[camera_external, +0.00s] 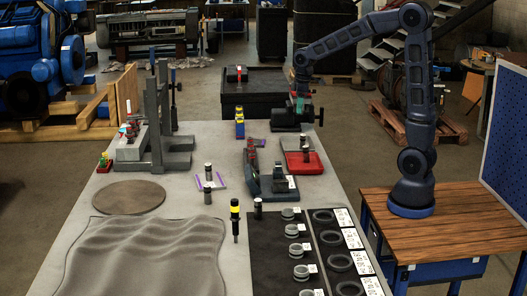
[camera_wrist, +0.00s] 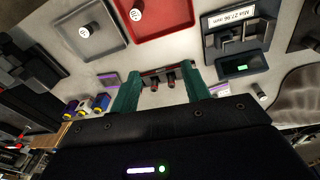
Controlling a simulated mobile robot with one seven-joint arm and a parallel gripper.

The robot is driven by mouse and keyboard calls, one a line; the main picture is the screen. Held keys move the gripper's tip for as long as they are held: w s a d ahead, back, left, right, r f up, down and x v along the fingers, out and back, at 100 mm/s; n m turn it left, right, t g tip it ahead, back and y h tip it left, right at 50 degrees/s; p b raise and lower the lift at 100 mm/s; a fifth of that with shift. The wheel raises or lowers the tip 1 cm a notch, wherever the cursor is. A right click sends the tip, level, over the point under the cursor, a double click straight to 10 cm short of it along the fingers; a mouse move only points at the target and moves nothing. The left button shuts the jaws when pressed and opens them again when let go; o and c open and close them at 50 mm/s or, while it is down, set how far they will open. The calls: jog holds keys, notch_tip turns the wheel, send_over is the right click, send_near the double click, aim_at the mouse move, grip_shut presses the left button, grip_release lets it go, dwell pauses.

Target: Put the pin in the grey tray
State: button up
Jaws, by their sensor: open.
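The grey tray (camera_wrist: 108,47) lies at the upper left of the wrist view, with a dark, white-topped pin (camera_wrist: 84,32) standing in it. It also shows behind the red tray in the external view (camera_external: 287,142). A similar pin (camera_wrist: 136,14) stands in the red tray (camera_wrist: 170,22); that pin shows upright in the external view (camera_external: 306,154). Another pin (camera_wrist: 262,95) stands at the right. I cannot tell which pin is meant. My gripper (camera_wrist: 160,88) has its green fingers apart, with nothing held between them. In the external view, my gripper (camera_external: 300,104) is above the table's far end.
A dark holder with red-tipped pieces (camera_wrist: 158,78) lies below, between the fingers' outlines. A gauge with a green display (camera_wrist: 242,67) is right of it. A black vise (camera_external: 289,116) is close to my gripper.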

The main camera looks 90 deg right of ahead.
jog(key=s+a+r+t, duration=0.15)
jog(key=a+r, duration=0.25)
jog(key=a, duration=0.7)
jog(key=s+a+t, duration=0.1)
jog(key=s+a, duration=0.7)
jog(key=a, duration=0.3)
jog(key=s+a+r+n+t, duration=0.1)
jog(key=s+a, duration=0.7)
jog(key=a, duration=0.3)
jog(key=shift+s+y, duration=0.25)
jog(key=shift+y, duration=0.15)
